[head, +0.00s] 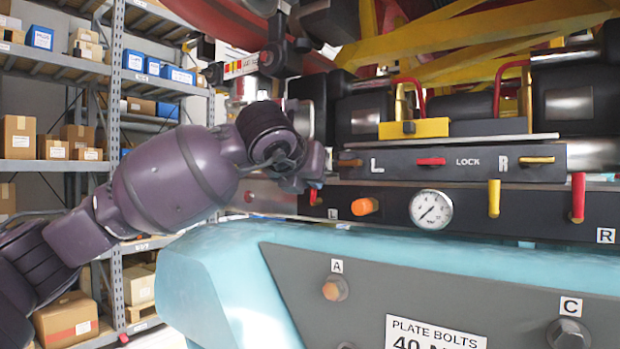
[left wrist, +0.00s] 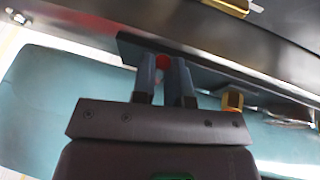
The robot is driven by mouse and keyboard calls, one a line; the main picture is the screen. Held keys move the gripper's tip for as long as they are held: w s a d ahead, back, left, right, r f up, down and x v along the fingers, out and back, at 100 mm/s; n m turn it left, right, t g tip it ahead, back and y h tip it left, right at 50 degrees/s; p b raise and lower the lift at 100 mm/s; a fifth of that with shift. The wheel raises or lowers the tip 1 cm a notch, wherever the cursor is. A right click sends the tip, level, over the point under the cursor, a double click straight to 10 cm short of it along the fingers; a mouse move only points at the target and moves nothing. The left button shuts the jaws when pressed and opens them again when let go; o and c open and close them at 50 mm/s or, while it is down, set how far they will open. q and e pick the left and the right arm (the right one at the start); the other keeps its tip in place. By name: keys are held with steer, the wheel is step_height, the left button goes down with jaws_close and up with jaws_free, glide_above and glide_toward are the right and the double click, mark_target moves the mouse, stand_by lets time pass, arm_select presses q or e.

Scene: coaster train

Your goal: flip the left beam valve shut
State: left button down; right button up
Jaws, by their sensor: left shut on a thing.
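A black beam panel (head: 450,212) runs above the pale blue body. At its left end, by the L label, a small red valve handle (head: 315,197) shows partly behind my left gripper (head: 312,182). In the left wrist view the red handle (left wrist: 163,62) sits between the two fingertips of my left gripper (left wrist: 166,72), which are shut on it. The gripper hides most of the handle, so I cannot tell its angle. My right gripper is in neither view.
An orange knob (head: 365,206) and a round gauge (head: 431,209) are just right of the gripper. A yellow handle (head: 494,198) and a red handle (head: 578,197) hang farther right. Shelves (head: 115,130) stand at left.

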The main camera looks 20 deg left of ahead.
arm_select(q)
steer(key=c, duration=1.1)
jaws_free()
steer(key=shift+f, duration=0.1)
steer(key=v, duration=1)
steer(key=shift+s+a, duration=0.1)
steer(key=shift+s, duration=0.25)
